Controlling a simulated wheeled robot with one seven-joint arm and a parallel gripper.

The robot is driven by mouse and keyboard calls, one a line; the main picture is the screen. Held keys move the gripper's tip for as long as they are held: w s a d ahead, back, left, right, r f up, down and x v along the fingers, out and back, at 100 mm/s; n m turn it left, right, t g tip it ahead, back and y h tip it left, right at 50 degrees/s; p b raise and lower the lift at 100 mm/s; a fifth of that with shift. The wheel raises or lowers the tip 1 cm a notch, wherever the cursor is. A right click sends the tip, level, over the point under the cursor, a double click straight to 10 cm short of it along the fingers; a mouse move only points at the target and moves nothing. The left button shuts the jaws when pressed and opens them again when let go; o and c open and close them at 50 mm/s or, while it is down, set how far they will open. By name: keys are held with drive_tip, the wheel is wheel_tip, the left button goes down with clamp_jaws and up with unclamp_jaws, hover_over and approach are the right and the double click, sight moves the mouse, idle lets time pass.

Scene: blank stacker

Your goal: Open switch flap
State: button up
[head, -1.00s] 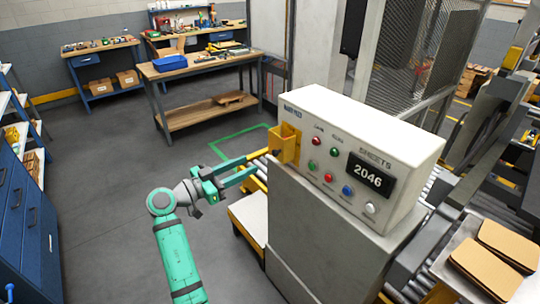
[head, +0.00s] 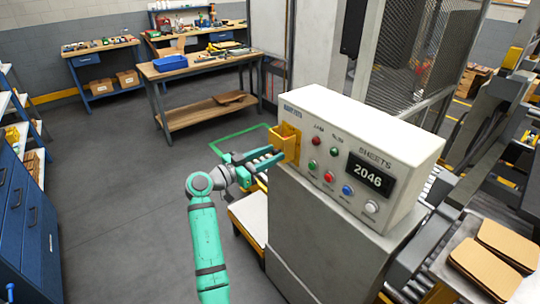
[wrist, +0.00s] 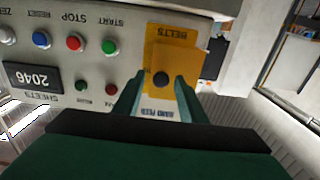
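The yellow switch flap and its housing (head: 287,143) sit at the left end of the white control box's front. In the wrist view, upside down, the yellow flap (wrist: 182,62) stands in front of a yellow plate lettered "BELTS". A round dark knob or switch (wrist: 160,79) shows by the flap's edge. My gripper (head: 270,157) is at the left of the flap in the head view. In the wrist view my gripper (wrist: 158,94) has its two green fingers apart, one on each side of the dark knob. I cannot tell whether they touch the flap.
The control box (head: 360,130) carries several coloured buttons and a display (head: 371,175) reading 2046. It stands on a grey cabinet (head: 315,230). A roller conveyor lies behind it. A workbench (head: 205,65) stands further back. The floor left of my arm is clear.

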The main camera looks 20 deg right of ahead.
clamp_jaws()
